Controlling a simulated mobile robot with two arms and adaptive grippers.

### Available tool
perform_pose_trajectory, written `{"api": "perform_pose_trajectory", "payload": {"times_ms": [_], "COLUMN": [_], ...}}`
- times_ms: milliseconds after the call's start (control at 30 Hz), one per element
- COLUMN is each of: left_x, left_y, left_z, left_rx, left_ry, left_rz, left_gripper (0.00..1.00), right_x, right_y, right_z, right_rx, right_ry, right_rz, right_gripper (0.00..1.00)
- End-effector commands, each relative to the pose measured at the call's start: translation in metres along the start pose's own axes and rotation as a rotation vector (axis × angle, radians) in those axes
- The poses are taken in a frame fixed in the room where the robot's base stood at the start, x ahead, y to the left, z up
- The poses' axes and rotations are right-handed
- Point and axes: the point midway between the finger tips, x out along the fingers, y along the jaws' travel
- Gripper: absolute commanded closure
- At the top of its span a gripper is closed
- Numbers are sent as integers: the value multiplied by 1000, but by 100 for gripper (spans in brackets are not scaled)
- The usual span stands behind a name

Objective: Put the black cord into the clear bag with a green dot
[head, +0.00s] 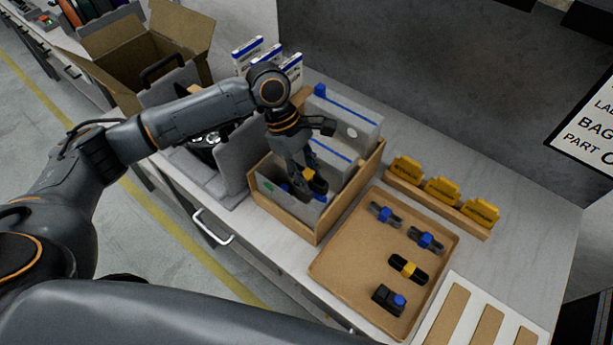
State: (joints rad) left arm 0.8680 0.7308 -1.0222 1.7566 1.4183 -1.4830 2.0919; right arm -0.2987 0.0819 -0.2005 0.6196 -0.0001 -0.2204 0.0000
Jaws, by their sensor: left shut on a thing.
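My left gripper (306,182) points down over a wooden box that holds clear bags. It is shut on a black cord (318,185) with a yellow band, at the top of the front bag. The clear bag with a green dot (270,188) is the front one in the box, partly hidden by my gripper. I cannot tell how far the cord is inside the bag's opening. My right gripper is not in view.
The wooden box (285,226) stands beside a brown tray (348,283) with several banded cords. Another clear bag (345,125) with a white dot stands at the back. Yellow tags (442,190) stand in a holder on the right. A cardboard box (140,50) is at the far left.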

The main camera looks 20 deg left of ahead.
Motion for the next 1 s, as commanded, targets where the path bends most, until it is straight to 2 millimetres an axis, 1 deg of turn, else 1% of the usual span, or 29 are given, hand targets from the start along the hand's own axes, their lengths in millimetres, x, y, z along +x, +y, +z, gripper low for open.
{"api": "perform_pose_trajectory", "payload": {"times_ms": [33, 200, 267, 500, 600, 933, 967, 1000], "left_x": [13, 24, 26, 42, 46, 48, 48, 47], "left_y": [-4, -6, -6, -6, -6, -6, -6, -6], "left_z": [-6, -11, -12, -19, -21, -21, -21, -20], "left_rx": [-4, -6, -8, -9, -8, -7, -6, -6], "left_ry": [7, 9, 8, 9, 9, 8, 8, 7], "left_rz": [-13, -19, -22, -22, -21, -21, -21, -20], "left_gripper": [100, 100, 100, 100, 100, 100, 75, 67], "right_x": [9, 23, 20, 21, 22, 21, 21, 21], "right_y": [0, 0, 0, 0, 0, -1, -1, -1], "right_z": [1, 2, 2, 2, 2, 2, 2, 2], "right_rx": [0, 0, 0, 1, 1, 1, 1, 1], "right_ry": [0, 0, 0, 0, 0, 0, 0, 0], "right_rz": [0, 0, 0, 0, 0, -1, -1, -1], "right_gripper": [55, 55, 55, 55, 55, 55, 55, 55]}}
